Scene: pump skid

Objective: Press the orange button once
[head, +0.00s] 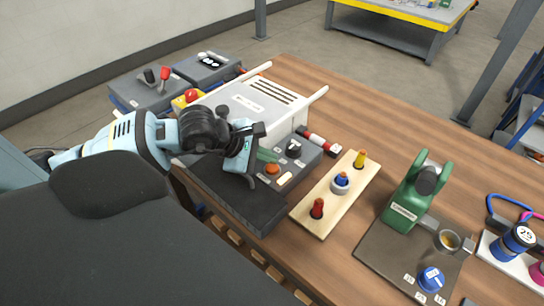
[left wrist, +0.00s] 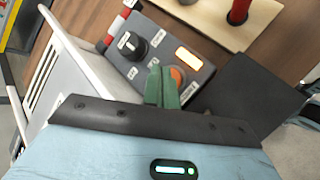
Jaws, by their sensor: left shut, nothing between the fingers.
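The orange button (head: 272,169) is a round cap on the sloped top of a dark grey control box (head: 308,160). In the left wrist view the orange button (left wrist: 178,74) is partly hidden behind my green fingers. My left gripper (head: 270,156) is shut and empty, its fingertips right by the button. In the left wrist view the closed fingertips of the left gripper (left wrist: 163,72) overlap the button's left edge; I cannot tell whether they touch it. My right gripper is not in view.
The same box carries a black knob (head: 293,149) and a lit amber-white lamp (left wrist: 189,58). A white cabinet (head: 245,100) with rails stands behind. To the right are a wooden board with coloured pegs (head: 325,212) and a green machine (head: 405,200). Bare table lies between them.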

